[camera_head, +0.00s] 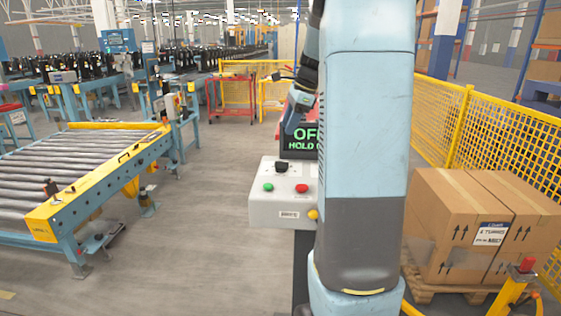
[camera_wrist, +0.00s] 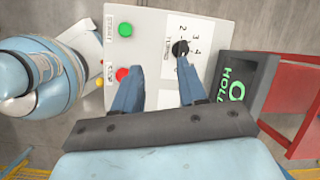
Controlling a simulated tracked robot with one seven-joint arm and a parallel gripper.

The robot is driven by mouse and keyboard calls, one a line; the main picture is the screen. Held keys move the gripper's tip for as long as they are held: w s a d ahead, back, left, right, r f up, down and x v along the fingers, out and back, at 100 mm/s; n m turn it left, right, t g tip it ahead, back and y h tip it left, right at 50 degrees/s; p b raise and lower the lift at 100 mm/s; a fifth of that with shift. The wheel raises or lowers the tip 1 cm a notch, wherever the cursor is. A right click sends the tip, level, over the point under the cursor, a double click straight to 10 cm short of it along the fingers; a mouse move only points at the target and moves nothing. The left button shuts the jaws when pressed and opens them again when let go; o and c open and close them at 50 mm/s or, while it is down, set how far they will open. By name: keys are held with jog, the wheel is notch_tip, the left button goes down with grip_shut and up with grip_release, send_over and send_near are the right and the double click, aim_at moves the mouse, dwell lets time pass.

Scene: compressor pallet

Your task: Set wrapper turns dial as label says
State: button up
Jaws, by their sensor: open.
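The wrapper's light grey control box (camera_head: 262,207) stands left of my arm, with a black dial (camera_head: 281,167). In the wrist view the dial (camera_wrist: 180,48) sits on a white plate with printed numbers, 2, 3 and 4 among them; its exact setting is unclear. My gripper (camera_wrist: 158,72) is open and empty, its two blue fingers apart over the box. The dial lies beyond the right fingertip, with no contact visible. A white label (camera_head: 490,233) on the carton stack reads something with "TURNS"; its number is too small to read surely.
A green button (camera_wrist: 125,30) and a red button (camera_wrist: 122,74) are on the same box. A dark display (camera_head: 303,137) with green letters stands behind it, partly hidden by my arm. Cartons (camera_head: 450,215) on a pallet and yellow fencing (camera_head: 500,130) are right; a roller conveyor (camera_head: 80,165) is left.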

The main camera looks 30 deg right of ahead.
jog(key=w+d+f+m, duration=0.2)
jog(key=w+d+m, duration=0.1)
jog(key=d, duration=0.2)
send_near(282, 166)
jog(key=shift+m+y, duration=0.3)
jog(key=x, duration=0.5)
jog(key=w+x, duration=0.1)
jog(key=x, duration=0.2)
jog(key=shift+d, duration=0.2)
jog(key=shift+r, duration=0.1)
grip_shut()
